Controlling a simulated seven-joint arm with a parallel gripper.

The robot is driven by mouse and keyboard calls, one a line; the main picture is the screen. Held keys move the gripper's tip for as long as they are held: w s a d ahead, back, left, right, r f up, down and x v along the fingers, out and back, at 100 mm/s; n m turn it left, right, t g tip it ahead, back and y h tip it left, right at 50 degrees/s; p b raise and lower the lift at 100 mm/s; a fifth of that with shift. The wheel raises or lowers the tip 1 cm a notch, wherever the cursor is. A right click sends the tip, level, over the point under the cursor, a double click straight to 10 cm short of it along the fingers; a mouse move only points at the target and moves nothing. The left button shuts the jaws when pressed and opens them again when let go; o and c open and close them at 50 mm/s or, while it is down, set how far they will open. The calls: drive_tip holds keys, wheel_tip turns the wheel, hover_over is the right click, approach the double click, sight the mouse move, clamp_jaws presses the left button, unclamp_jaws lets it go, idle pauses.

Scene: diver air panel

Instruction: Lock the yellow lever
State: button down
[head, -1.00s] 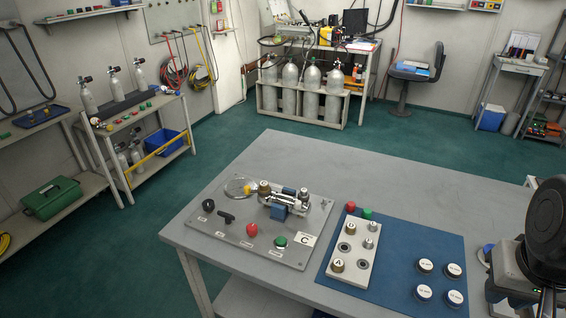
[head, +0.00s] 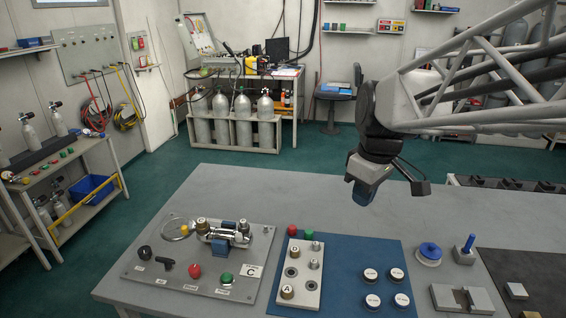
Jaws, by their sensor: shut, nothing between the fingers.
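A small yellow piece (head: 185,230), which looks like the yellow lever, is at the left end of a metal valve assembly (head: 222,232). The assembly sits on a blue block on a grey panel plate (head: 150,271) at the left of the table. The lever is small here, and I cannot tell its exact position. My gripper (head: 361,196) is shut and empty, hanging above the table behind the blue mat. It is well to the right of the lever and apart from everything. No hand blocks the panel.
The plate also carries a black knob (head: 144,253), a black T-handle (head: 165,265), a red knob (head: 194,271) and a green button (head: 226,279). A blue mat (head: 345,270) holds a fitting block (head: 300,275) and several white-topped caps. The table behind the panel is clear.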

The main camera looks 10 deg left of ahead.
sight(188, 229)
drive_tip(key=w+a+n+g, duration=0.1)
drive_tip(key=w+a+n, duration=0.7)
drive_tip(key=a, duration=0.4)
drive_tip(key=w+a+f+n+g, duration=0.1)
drive_tip(key=w+a+f+n, duration=0.2)
drive_tip(key=a, duration=0.8)
drive_tip(key=w+a+f+n+g, duration=0.1)
drive_tip(key=w+a+f+n, duration=0.3)
drive_tip(key=a, duration=0.7)
drive_tip(key=w+a+f+n+g, duration=0.1)
drive_tip(key=w+a+f+n, duration=0.3)
drive_tip(key=a+n, duration=0.3)
drive_tip(key=shift+a+f+g, duration=0.4)
drive_tip(key=shift+a+f, duration=0.45)
drive_tip(key=shift+a, duration=1.05)
drive_tip(key=shift+s+f, duration=0.1)
drive_tip(key=s+a+f, duration=0.1)
drive_tip(key=s+f, duration=0.6)
drive_tip(key=f, duration=0.2)
drive_tip(key=shift+s+a, duration=0.2)
drive_tip(key=shift+a, duration=0.2)
